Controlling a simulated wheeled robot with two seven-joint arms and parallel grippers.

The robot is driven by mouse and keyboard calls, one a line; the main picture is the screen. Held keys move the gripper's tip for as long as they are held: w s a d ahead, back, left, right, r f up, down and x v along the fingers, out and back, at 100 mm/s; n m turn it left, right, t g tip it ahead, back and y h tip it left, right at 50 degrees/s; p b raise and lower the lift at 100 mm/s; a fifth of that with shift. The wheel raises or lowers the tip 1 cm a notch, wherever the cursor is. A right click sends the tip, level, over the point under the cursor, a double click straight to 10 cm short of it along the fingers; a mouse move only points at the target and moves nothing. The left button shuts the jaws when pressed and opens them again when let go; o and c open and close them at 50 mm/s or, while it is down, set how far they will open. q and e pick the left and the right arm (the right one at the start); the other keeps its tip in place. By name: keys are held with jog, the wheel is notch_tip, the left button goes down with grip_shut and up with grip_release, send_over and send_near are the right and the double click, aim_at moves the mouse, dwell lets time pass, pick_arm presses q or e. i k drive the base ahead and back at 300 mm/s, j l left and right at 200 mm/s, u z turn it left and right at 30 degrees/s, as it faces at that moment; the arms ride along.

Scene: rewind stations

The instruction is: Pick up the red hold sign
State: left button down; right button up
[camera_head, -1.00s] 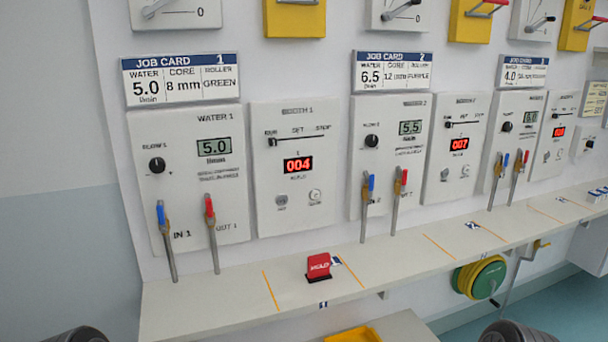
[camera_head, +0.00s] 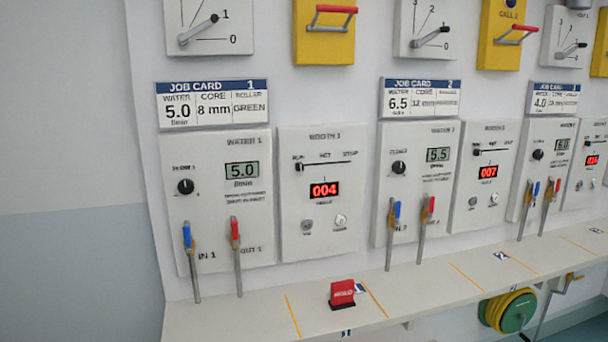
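The red hold sign (camera_head: 342,292) stands on the pale shelf (camera_head: 240,322) below the station 1 panels. It is a small red block with white lettering on a dark base. It sits between two orange lines on the shelf, close to the right one. Nothing touches it. Neither of my grippers shows in the head view now.
Job cards (camera_head: 211,103) and control panels line the wall. A green and yellow reel (camera_head: 514,312) hangs below the shelf at right.

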aim_at(342, 291)
jog(key=i+j, duration=0.65)
jog(key=i, duration=0.25)
jog(key=z, duration=1.6)
